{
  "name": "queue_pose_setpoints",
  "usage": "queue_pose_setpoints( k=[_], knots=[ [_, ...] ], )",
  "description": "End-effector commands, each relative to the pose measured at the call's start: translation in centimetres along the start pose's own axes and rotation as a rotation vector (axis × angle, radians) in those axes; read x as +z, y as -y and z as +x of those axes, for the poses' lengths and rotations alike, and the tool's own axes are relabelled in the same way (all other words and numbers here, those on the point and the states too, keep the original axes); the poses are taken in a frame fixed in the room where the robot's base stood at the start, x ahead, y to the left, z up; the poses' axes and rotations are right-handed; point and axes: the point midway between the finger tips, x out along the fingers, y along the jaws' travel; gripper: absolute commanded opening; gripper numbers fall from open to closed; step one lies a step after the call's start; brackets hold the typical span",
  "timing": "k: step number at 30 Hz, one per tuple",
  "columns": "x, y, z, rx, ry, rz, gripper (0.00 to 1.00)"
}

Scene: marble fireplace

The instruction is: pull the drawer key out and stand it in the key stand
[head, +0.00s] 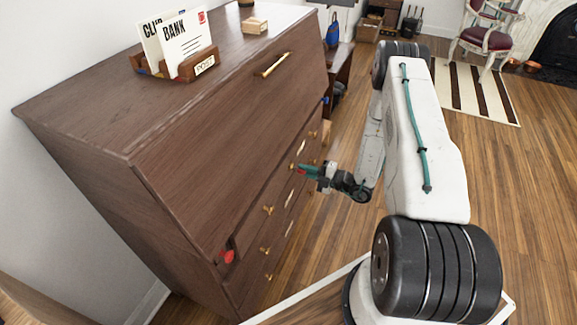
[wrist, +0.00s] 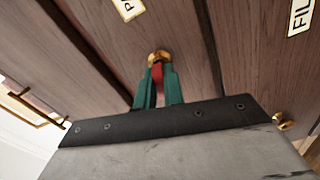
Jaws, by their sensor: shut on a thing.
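My gripper (head: 303,169) is at the front of the dark wooden desk (head: 200,150), by the row of small drawers. Its teal fingers also show in the wrist view (wrist: 158,88), shut on a small red piece (wrist: 157,73), which looks like the key's head. A brass fitting (wrist: 158,57) is right at the fingertips against the drawer front. I cannot tell whether the key is still in its lock, as the fingers hide it. A small pale wooden block (head: 255,25), likely the key stand, sits on the desk top.
A letter holder (head: 199,65) with envelopes stands on the desk top. Another red piece (head: 228,256) hangs at the near lower drawer, and a blue one (head: 325,100) is at the far end. Brass knobs (head: 268,209) stick out of the drawers.

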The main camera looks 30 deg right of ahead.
Motion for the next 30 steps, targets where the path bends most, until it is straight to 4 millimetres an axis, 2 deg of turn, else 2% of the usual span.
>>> queue_pose_setpoints(
  k=[30],
  knots=[
    [-0.1,0.2,-1.6,-0.003,0.001,0.004,0.0]
  ],
)
